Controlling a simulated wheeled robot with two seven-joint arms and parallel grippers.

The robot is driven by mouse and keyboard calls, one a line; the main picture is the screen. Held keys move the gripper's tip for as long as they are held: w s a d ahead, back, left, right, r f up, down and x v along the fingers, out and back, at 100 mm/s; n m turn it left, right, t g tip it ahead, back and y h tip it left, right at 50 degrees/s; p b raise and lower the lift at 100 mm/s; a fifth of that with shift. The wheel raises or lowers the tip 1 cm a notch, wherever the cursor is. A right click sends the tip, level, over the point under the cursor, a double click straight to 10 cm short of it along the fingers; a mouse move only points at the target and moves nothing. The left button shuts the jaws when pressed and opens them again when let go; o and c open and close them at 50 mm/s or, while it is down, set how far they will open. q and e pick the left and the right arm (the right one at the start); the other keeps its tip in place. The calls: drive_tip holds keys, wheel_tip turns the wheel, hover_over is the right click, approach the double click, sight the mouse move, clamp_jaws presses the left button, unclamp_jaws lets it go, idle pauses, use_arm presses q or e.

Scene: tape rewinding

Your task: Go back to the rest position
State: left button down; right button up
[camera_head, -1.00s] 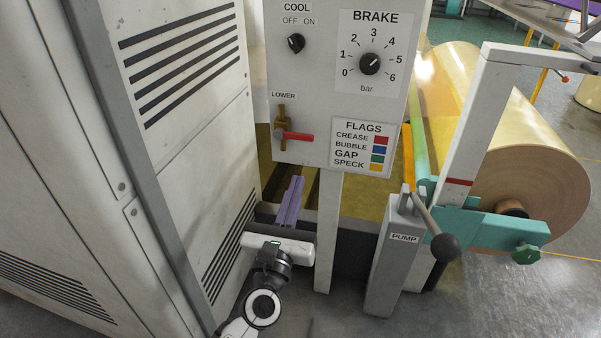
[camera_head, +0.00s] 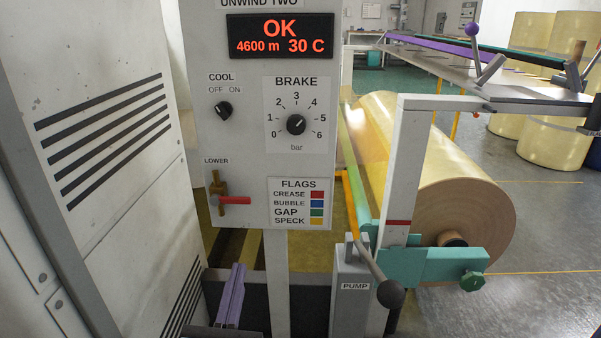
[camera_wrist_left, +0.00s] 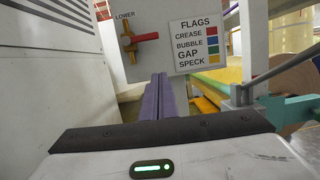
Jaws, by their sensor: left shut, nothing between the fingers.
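My left gripper (camera_head: 237,272) shows at the bottom of the head view, with its two purple fingers together and nothing between them. It points away from me, below the control panel (camera_head: 205,110) and left of the panel's grey post. In the left wrist view the closed fingers (camera_wrist_left: 160,97) point toward the underside of the panel, apart from the red-handled LOWER valve (camera_wrist_left: 140,38). The LOWER handle (camera_head: 234,200) lies sideways to the right. My right gripper is not in view.
A large white cabinet (camera_head: 70,220) stands close on the left. The PUMP post (camera_head: 352,310) with its black-knobbed lever (camera_head: 390,293) is right of the panel post. A big yellow film roll (camera_head: 470,205) sits beyond. Grey floor is clear at the lower right.

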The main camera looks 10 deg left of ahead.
use_arm(q)
drive_tip(key=s+d+f+m+g+h, duration=0.3)
drive_tip(key=s+d+f+m+h, duration=0.15)
drive_tip(key=m, duration=0.75)
drive_tip(key=s+d+f+m+g+h, duration=0.35)
drive_tip(key=d+m, duration=0.25)
drive_tip(key=m, duration=0.6)
drive_tip(key=s+a+f+m+g+y, duration=0.1)
drive_tip(key=s+a+f+m+g, duration=0.1)
drive_tip(key=s+f+m+g, duration=0.45)
drive_tip(key=s+a+f+m+g+y, duration=0.1)
drive_tip(key=s+a+f+m, duration=0.15)
drive_tip(key=s+m, duration=0.5)
drive_tip(key=a+r+t+y+p, duration=0.1)
drive_tip(key=a+r+p, duration=0.3)
drive_tip(key=r+p, duration=0.8)
drive_tip(key=y+p, duration=0.1)
drive_tip(key=p, duration=0.9)
drive_tip(key=shift+s+a+r+t, duration=0.15)
drive_tip(key=shift+s+a+t, duration=0.05)
drive_tip(key=shift+a+t, duration=0.2)
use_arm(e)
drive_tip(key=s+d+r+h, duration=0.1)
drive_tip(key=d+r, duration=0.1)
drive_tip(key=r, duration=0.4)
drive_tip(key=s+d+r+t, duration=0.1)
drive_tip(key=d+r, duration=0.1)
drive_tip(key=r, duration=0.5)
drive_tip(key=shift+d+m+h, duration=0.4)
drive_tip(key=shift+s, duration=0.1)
